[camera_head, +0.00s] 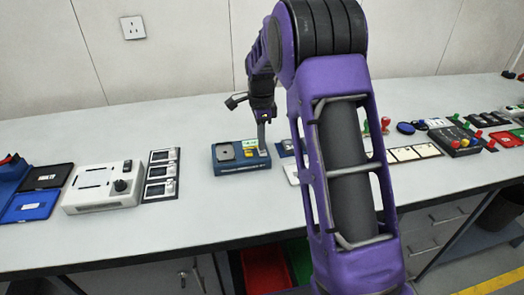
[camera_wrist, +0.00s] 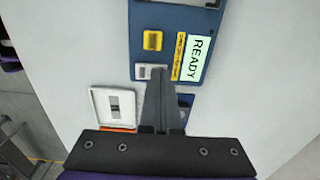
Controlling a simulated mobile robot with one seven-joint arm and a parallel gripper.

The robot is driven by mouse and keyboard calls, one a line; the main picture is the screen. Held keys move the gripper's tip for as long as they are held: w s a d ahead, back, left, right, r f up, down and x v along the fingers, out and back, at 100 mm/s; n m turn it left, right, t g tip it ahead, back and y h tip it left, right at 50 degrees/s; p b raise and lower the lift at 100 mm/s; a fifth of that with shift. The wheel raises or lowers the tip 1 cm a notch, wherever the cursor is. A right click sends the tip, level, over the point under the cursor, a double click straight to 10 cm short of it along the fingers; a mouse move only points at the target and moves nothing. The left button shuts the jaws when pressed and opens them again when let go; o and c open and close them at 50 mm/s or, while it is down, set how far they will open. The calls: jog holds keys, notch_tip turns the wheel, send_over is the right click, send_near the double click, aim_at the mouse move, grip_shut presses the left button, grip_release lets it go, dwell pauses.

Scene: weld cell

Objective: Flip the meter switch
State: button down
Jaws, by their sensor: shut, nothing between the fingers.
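A blue meter box (camera_head: 240,167) sits on the grey bench in the head view, with a grey block on its left part. The wrist view shows part of the meter (camera_wrist: 164,20), with a lit READY display (camera_wrist: 194,58), a yellow button (camera_wrist: 153,41) and a small grey-white switch (camera_wrist: 143,72). My gripper (camera_wrist: 158,73) is shut and empty. Its fingertips overlap the right part of the switch; I cannot tell whether they touch it. In the head view my gripper (camera_head: 261,146) points down at the meter's right end.
A white device with a black knob (camera_head: 120,185) and a black strip with white panels (camera_head: 161,172) stand to the left. A white plate (camera_wrist: 113,107) lies beside the meter. A button box (camera_head: 456,141) stands to the right. The bench front is clear.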

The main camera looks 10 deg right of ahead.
jog(key=shift+r, duration=0.1)
notch_tip(320, 180, up, 7)
jog(key=p, duration=0.5)
jog(key=shift+p, duration=0.3)
